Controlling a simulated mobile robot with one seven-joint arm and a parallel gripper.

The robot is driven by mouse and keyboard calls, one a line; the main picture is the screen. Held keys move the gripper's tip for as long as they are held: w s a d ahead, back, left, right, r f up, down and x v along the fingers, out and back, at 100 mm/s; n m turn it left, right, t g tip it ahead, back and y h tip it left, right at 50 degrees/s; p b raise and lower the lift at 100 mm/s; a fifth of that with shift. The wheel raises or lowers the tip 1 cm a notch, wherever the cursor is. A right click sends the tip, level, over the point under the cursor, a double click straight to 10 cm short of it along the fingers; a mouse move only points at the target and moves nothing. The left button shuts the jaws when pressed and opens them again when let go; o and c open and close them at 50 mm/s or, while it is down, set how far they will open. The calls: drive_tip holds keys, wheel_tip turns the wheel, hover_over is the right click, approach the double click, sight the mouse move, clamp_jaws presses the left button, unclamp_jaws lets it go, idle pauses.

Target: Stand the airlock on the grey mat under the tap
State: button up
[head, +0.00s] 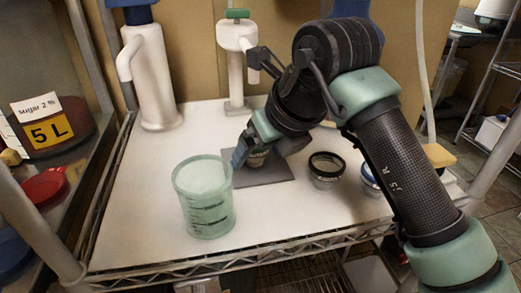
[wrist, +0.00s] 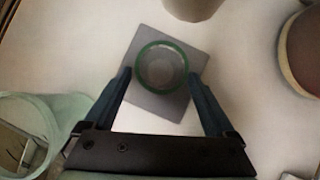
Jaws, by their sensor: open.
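A small round vessel with a green rim, seemingly the airlock (wrist: 161,66), stands on the grey mat (wrist: 150,105) in the wrist view. In the head view it is mostly hidden by my gripper (head: 246,157), with a little of it (head: 258,160) showing above the mat (head: 272,175). The white tap (head: 235,62) with a green handle rises behind the mat.
A pale green measuring bucket (head: 207,205) stands left of the mat. A black-rimmed jar (head: 325,170) and a blue-rimmed jar (head: 371,182) stand to its right. The white shelf's (head: 130,200) left part is clear.

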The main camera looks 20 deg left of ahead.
drive_tip(key=shift+r, duration=0.1)
drive_tip(key=shift+d+r, duration=0.1)
drive_tip(key=shift+r, duration=0.2)
drive_tip(key=p+v, duration=0.2)
drive_tip(key=v, duration=0.9)
drive_tip(key=shift+s, duration=0.25)
drive_tip(key=shift+d+r, duration=0.1)
drive_tip(key=shift+r, duration=0.05)
